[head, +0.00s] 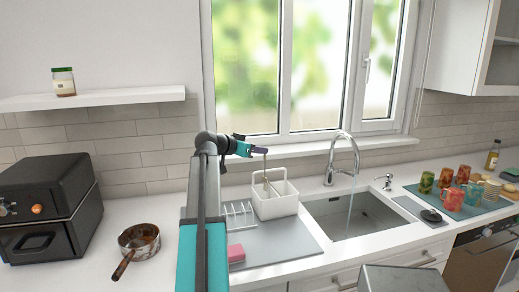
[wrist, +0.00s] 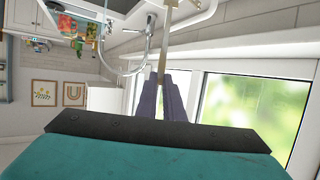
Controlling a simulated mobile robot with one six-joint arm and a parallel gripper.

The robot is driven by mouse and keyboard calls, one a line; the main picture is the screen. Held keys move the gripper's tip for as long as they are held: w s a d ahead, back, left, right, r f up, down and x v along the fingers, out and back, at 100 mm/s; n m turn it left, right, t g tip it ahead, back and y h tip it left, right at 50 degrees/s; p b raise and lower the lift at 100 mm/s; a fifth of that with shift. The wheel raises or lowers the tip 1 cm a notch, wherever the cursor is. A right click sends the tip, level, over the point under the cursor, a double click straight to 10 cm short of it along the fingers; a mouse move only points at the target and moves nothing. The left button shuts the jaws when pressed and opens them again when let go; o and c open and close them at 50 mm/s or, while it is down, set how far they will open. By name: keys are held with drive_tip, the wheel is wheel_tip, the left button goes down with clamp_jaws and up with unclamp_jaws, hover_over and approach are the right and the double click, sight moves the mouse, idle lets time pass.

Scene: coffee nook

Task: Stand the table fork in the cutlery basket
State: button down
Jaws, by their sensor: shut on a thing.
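My gripper (head: 260,150) is shut on the table fork and holds it above the cutlery basket. The fork (head: 265,164) is thin and tan, hanging roughly upright from the fingertips. Its lower end reaches the basket's opening; I cannot tell how far in it is. The white cutlery basket (head: 277,208) stands on the grey draining mat left of the sink, with a divider inside. In the wrist view, my gripper (wrist: 162,78) is closed around the fork (wrist: 163,50), which extends away from the fingers toward the top edge.
A wire dish rack (head: 237,215) and a pink sponge (head: 236,254) are beside the basket. The sink (head: 352,215) with a running tap (head: 345,150) is to the right. The window (head: 300,65) is behind. A saucepan (head: 139,240) and black oven (head: 45,205) stand left.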

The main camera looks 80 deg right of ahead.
wheel_tip(320, 180, down, 6)
drive_tip(key=b, duration=0.4)
drive_tip(key=shift+f, duration=0.15)
idle(0.3)
idle(0.4)
drive_tip(key=c, duration=1.8)
unclamp_jaws()
drive_tip(key=shift+w+a+b, duration=0.1)
drive_tip(key=shift+b, duration=0.2)
drive_tip(key=b+v, duration=0.2)
drive_tip(key=v, duration=1.1)
drive_tip(key=shift+a, duration=0.25)
drive_tip(key=shift+w, duration=0.2)
